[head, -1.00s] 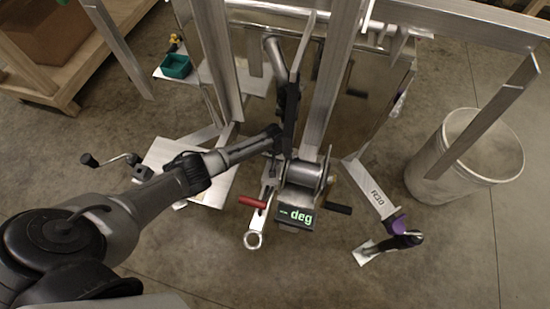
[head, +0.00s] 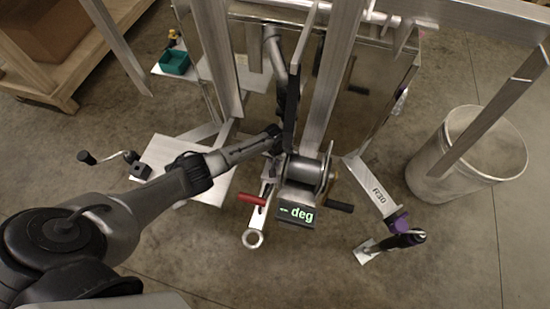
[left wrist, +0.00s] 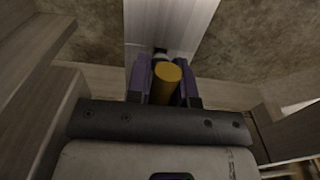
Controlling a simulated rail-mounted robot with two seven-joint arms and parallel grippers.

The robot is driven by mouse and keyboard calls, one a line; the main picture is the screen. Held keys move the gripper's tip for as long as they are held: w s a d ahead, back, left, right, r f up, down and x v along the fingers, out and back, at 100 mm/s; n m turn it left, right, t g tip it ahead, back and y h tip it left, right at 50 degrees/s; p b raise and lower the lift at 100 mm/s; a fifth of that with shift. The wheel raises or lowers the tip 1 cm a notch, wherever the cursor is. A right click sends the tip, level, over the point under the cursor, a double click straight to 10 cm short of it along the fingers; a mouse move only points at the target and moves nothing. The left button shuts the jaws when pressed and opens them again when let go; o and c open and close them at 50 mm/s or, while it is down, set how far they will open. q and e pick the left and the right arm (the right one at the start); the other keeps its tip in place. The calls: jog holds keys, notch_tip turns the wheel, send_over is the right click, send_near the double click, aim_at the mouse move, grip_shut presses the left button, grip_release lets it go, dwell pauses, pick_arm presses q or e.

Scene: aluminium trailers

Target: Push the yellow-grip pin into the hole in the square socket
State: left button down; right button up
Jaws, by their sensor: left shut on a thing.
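The left wrist view shows my left gripper (left wrist: 162,66) with its purple fingers shut on the yellow grip (left wrist: 167,80) of the pin. A pale part of the pin shows just beyond the yellow grip, against a flat aluminium beam (left wrist: 168,20). The pin's far end is hidden, so I cannot tell how deep it sits. I cannot make out the socket's hole. In the head view my left gripper (head: 277,137) is behind the winch, among the trailer's frame members; its fingers and the pin are hidden there. My right gripper is in neither view.
A winch (head: 306,172) with a "deg" display (head: 296,214) and a red-handled lever (head: 250,199) is close beside my left arm. Upright aluminium beams (head: 334,85) flank it.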

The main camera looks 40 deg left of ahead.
pick_arm(q)
jog(key=shift+f, duration=0.35)
jog(key=c, duration=0.9)
grip_release()
notch_tip(320, 180, up, 12)
jog(key=p, duration=0.6)
jog(key=shift+r, duration=0.2)
jog(key=shift+r+p, duration=0.35)
jog(key=shift+r, duration=0.35)
jog(key=shift+c, duration=0.3)
